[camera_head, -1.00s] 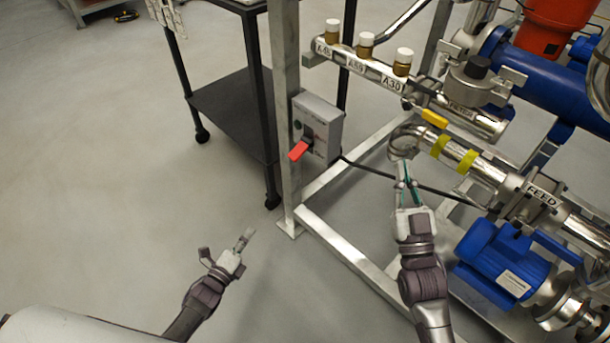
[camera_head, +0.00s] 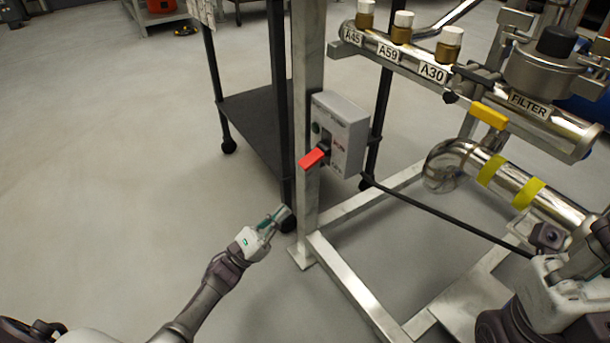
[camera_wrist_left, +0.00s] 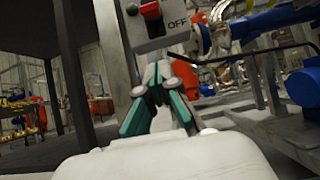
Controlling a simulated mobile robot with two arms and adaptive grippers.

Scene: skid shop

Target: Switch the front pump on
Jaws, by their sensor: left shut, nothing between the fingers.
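A grey switch box (camera_head: 343,128) with a red lever handle (camera_head: 314,157) is fixed to the upright steel post of the skid. The lever points out to the lower left of the box. My left gripper (camera_head: 283,213) is shut and empty, below and left of the box, apart from the lever. In the left wrist view the shut fingertips (camera_wrist_left: 157,72) point up toward the box (camera_wrist_left: 165,28), which reads OFF; the red part (camera_wrist_left: 150,9) is cut by the top edge. My right gripper's fingertips are not visible; its arm shows at the lower right.
A dark wheeled cart (camera_head: 258,115) stands behind the post. A black cable (camera_head: 440,218) runs from the box to the right. The skid's low steel frame (camera_head: 350,285), pipes with yellow bands and a filter (camera_head: 541,80) fill the right.

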